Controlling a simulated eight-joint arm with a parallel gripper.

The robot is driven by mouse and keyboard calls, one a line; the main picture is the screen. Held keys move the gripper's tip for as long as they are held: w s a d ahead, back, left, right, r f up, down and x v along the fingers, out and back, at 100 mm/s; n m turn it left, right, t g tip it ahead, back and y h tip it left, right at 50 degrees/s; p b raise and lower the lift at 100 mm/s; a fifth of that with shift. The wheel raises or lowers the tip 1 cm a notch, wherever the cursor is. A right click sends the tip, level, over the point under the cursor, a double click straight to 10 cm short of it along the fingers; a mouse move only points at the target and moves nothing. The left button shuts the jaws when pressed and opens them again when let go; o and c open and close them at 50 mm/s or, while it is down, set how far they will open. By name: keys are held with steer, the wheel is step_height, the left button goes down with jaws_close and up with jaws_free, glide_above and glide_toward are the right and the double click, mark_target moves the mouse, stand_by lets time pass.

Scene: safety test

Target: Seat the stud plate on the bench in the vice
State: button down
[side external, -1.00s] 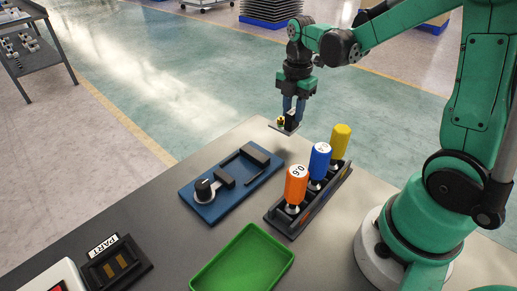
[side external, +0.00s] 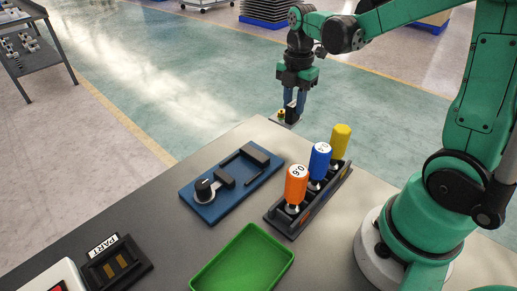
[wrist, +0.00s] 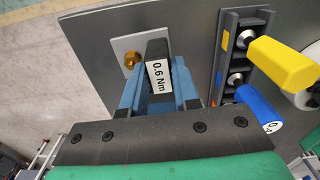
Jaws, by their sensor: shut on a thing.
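The stud plate (side external: 276,121) is a thin grey plate with a brass stud and a black block; it also shows in the wrist view (wrist: 122,45). The block carries a "0.6 Nm" label. My gripper (side external: 294,104) has its blue fingers shut on the black block, and it also shows in the wrist view (wrist: 159,88). The plate hangs at the far end of the bench (side external: 175,240); its exact height is unclear. The vice (side external: 212,212), a blue base with black jaws and a round black knob, lies on the bench nearer the camera, away from the plate.
A black rack (side external: 283,222) holds orange (side external: 297,188), blue (side external: 320,163) and yellow (side external: 341,142) handled drivers right of the vice. A green tray (side external: 243,262) and a black holder labelled PART (side external: 130,270) are at the front. The bench left of the vice is clear.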

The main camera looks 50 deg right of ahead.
steer(key=a+r, duration=0.2)
steer(key=a, duration=1.2)
glide_above(246, 175)
steer(key=shift+m, duration=0.3)
steer(key=shift+f, duration=2.65)
steer(key=shift+f, duration=0.9)
steer(key=c, duration=0.6)
jaws_free()
steer(key=shift+o, duration=0.3)
steer(key=o, duration=0.4)
